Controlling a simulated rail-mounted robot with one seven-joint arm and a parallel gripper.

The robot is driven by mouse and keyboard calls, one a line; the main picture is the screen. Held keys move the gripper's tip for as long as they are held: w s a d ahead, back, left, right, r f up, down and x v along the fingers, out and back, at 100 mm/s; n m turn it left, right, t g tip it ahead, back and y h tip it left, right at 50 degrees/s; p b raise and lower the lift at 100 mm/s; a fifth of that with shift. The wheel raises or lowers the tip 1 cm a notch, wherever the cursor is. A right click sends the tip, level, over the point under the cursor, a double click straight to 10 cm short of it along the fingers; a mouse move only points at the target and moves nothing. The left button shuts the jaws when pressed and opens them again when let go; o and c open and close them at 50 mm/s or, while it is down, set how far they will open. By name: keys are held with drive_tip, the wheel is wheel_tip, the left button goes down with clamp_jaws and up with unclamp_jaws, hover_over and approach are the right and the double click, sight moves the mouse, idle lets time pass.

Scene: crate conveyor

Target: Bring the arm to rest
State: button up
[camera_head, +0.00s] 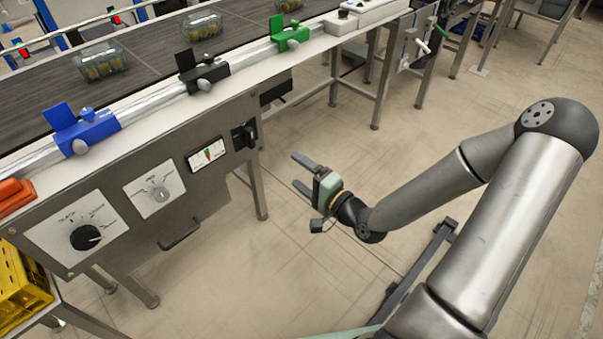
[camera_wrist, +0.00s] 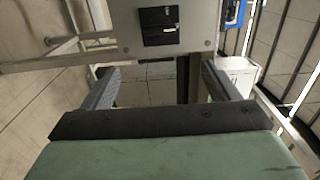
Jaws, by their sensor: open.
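My gripper (camera_head: 303,174) is open and empty, held in free air over the floor in front of the conveyor's side panel. Its two fingers point left toward the conveyor and touch nothing. In the wrist view my gripper (camera_wrist: 160,90) shows its two fingers spread apart with nothing between them. My arm is bent, with its elbow at the upper right of the head view.
The conveyor (camera_head: 140,66) runs along the upper left, carrying clear containers (camera_head: 101,64). Blue (camera_head: 86,130), black (camera_head: 205,72) and green (camera_head: 290,37) brackets line its edge. A yellow crate (camera_head: 20,285) stands lower left. The floor (camera_head: 260,290) below is clear.

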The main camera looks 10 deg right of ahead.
idle(0.4)
drive_tip(key=s+d+r+n+g+h+p, duration=0.65)
drive_tip(key=d+n+g+h+p, duration=0.2)
drive_tip(key=g+h+p, duration=0.2)
drive_tip(key=s+a+r+n+g+p, duration=0.2)
drive_tip(key=s+r+p, duration=0.3)
drive_tip(key=s+r, duration=1)
drive_tip(key=shift+s+a+r+g, duration=0.3)
drive_tip(key=shift+a+r+g, duration=0.1)
drive_tip(key=shift+r+g, duration=0.3)
drive_tip(key=shift+f+n, duration=0.1)
drive_tip(key=shift+n, duration=0.15)
